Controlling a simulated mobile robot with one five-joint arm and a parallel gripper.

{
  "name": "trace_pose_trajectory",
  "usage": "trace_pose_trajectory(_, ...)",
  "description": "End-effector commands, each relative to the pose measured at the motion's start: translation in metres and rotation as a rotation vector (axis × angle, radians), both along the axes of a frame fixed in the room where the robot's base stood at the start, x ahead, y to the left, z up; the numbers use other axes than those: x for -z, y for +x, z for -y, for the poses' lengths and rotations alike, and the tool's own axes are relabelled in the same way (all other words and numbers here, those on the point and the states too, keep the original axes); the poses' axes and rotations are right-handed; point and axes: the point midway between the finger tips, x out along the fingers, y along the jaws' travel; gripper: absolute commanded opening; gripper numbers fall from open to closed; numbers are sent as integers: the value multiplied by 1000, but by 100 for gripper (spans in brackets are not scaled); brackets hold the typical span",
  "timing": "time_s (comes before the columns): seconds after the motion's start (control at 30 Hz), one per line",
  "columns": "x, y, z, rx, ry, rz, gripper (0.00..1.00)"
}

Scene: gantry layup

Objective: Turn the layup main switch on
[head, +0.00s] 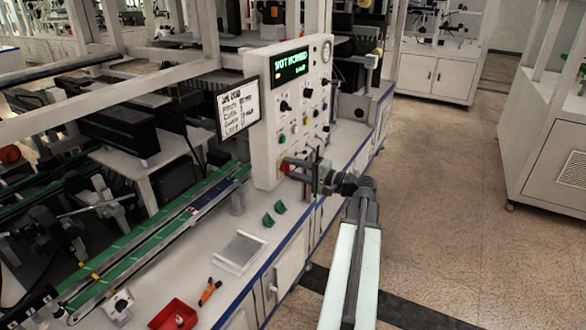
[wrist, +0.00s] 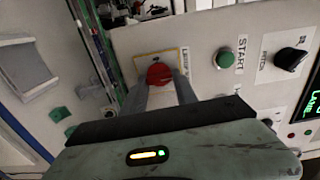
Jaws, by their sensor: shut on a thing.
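The layup main switch is a red rotary knob (wrist: 159,74) on a yellow-edged plate with a partly readable label, low on the white control panel (head: 262,150). In the head view the red knob (head: 285,167) shows at the panel's lower left, partly hidden by my gripper (head: 301,165). In the wrist view my gripper (wrist: 170,88) has its two fingers around the red knob, shut on it. The knob's pointer direction cannot be told.
A green START button (wrist: 225,57) and a black PITCH knob (wrist: 291,60) sit beside the switch. The panel's display (head: 290,67) shows green text. A sign board (head: 238,108) stands left of the panel. A red tray (head: 174,316) lies on the bench; the floor (head: 450,200) at right is clear.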

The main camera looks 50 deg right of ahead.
Motion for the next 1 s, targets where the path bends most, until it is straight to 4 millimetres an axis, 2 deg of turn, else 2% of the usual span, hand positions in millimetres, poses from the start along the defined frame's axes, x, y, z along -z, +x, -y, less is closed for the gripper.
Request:
trace_pose_trajectory(0.67,1,0,0,0,53,-16,0)
trace_pose_trajectory(0.7,1,0,0,0,53,-16,46)
trace_pose_trajectory(0.73,1,0,0,0,53,-16,54)
trace_pose_trajectory(0.77,1,0,0,0,53,-15,56)
trace_pose_trajectory(1.0,1,0,-1,-1,52,-14,56)
